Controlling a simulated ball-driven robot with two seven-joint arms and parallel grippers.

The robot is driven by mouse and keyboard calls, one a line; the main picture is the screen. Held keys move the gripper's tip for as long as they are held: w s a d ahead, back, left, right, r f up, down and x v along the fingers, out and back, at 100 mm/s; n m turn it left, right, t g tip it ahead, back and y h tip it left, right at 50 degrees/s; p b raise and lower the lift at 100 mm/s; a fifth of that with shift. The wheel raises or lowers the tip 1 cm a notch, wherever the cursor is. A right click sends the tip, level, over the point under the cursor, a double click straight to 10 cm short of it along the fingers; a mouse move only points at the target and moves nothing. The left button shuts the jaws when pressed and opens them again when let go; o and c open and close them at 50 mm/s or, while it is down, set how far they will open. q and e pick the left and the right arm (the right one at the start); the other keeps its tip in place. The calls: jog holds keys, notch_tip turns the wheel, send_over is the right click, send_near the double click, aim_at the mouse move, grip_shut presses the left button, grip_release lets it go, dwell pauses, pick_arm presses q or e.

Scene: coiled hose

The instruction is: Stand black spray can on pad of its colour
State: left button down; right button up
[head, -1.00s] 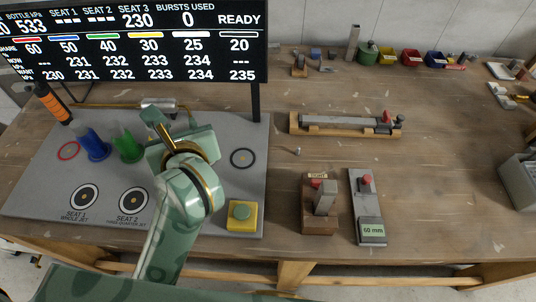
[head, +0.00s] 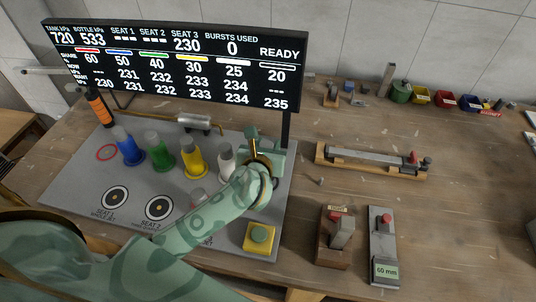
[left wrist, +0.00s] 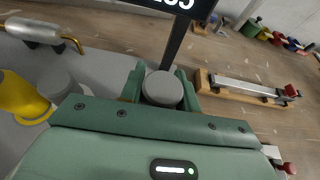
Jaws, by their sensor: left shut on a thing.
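My left gripper (head: 262,156) is over the right side of the grey panel (head: 225,255), just right of the white can. In the left wrist view its two green fingers are shut on the black spray can, of which only the round grey top (left wrist: 162,88) shows between them. In the head view my gripper and arm hide the can's body and the black-ringed pad. I cannot tell whether the can touches the panel. My right gripper is in neither view.
Blue (head: 130,148), green (head: 160,152), yellow (head: 194,160) and white (head: 227,158) cans stand in a row left of my gripper. The red ring pad (head: 107,152) is empty. The display (head: 175,65) has a post close behind my gripper. A yellow button box (head: 259,237) stands in front.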

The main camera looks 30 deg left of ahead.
pick_arm(q)
jog(key=shift+w+a+f, duration=0.1)
jog(key=shift+w+f, duration=0.15)
jog(key=shift+f, duration=0.05)
jog(key=shift+w+f+b, duration=0.1)
jog(key=shift+f+b, duration=0.35)
jog(key=shift+f, duration=1.15)
jog(key=shift+f, duration=0.1)
jog(key=c, duration=1)
grip_release()
jog(key=shift+r, duration=0.2)
jog(key=p+v, duration=0.1)
jog(key=v, duration=1.1)
jog(key=shift+f, duration=0.1)
